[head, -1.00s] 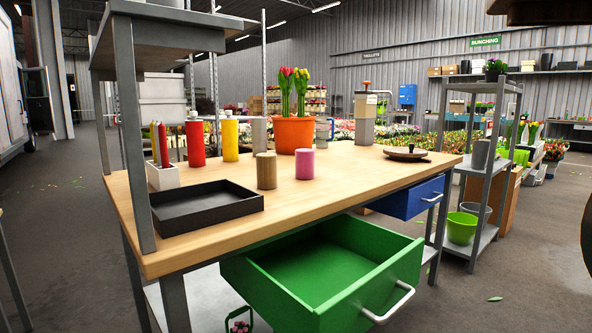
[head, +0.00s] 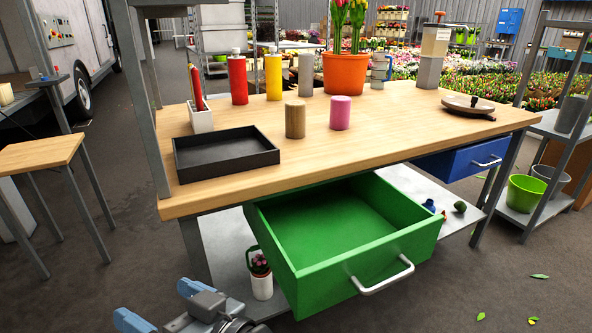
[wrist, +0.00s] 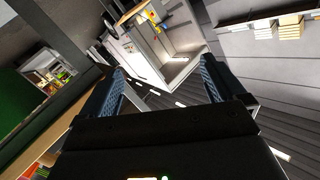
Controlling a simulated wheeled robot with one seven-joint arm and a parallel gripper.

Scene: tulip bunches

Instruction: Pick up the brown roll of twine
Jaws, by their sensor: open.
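My gripper (head: 160,305) shows at the bottom left of the head view, low in front of the bench and well away from the twine. Its two blue-tipped fingers are apart. In the wrist view, the fingers (wrist: 163,88) are also spread with nothing between them, and the twine is not visible there.
A black tray (head: 225,165) lies left of the twine. Red (head: 237,80), yellow (head: 273,77) and grey (head: 305,75) cylinders and an orange tulip pot (head: 345,73) stand behind. An open green drawer (head: 345,275) juts out below the bench front. A metal post rises at the left.

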